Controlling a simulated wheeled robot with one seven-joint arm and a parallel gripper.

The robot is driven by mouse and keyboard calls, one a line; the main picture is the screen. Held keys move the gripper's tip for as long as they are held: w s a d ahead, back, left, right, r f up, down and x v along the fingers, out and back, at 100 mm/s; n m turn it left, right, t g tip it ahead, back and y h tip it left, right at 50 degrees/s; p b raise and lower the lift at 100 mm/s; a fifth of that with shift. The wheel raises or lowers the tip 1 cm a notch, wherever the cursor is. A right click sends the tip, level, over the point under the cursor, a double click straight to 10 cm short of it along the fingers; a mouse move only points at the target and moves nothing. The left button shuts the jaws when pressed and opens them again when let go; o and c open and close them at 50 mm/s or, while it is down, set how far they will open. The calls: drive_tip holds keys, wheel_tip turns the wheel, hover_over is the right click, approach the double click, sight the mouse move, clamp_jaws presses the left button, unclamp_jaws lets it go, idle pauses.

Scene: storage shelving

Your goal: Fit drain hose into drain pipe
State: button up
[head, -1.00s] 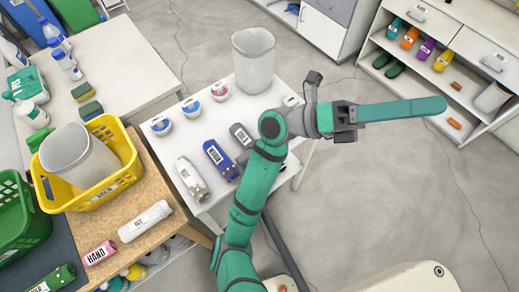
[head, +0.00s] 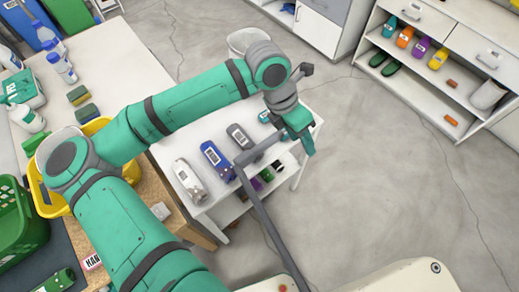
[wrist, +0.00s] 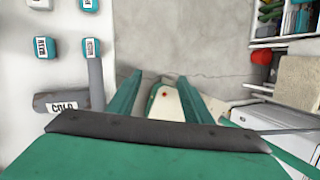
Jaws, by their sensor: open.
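I cannot surely pick out a drain hose or a drain pipe in either view. A grey bent bar (head: 262,215) runs from the front of the small white table down toward my pale base; I cannot tell if it is either one. My gripper (head: 306,142) points down by the right end of that table. In the wrist view its two green fingers (wrist: 158,82) are apart, with nothing between them but floor and a pale surface behind. A grey cylinder marked COLD (wrist: 62,103) lies left of the fingers, beside an upright grey bar (wrist: 96,75).
The small white table (head: 205,208) holds a white bottle (head: 190,178), a blue bottle (head: 216,160) and a grey bottle (head: 240,137). My arm partly covers a white bin (head: 240,40) and a yellow basket (head: 45,197). Shelving (head: 455,70) stands upper right. Floor between is clear.

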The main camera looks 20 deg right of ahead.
drive_tip(key=w+a+f+n+t+y, duration=0.15)
drive_tip(key=w+a+y, duration=0.35)
drive_tip(key=a, duration=0.5)
drive_tip(key=h, duration=0.1)
hover_over(256, 149)
drive_tip(key=shift+m+t, duration=0.25)
drive_tip(key=shift+t, duration=0.2)
drive_tip(key=f, duration=0.5)
drive_tip(key=shift+s+a+f, duration=0.1)
drive_tip(key=shift+s+f, duration=0.05)
drive_tip(key=shift+s, duration=0.1)
drive_tip(key=shift+w+f, duration=0.15)
drive_tip(key=shift+f, duration=1.15)
drive_tip(key=shift+w+f, duration=0.15)
drive_tip(key=shift+f, duration=1.1)
clamp_jaws()
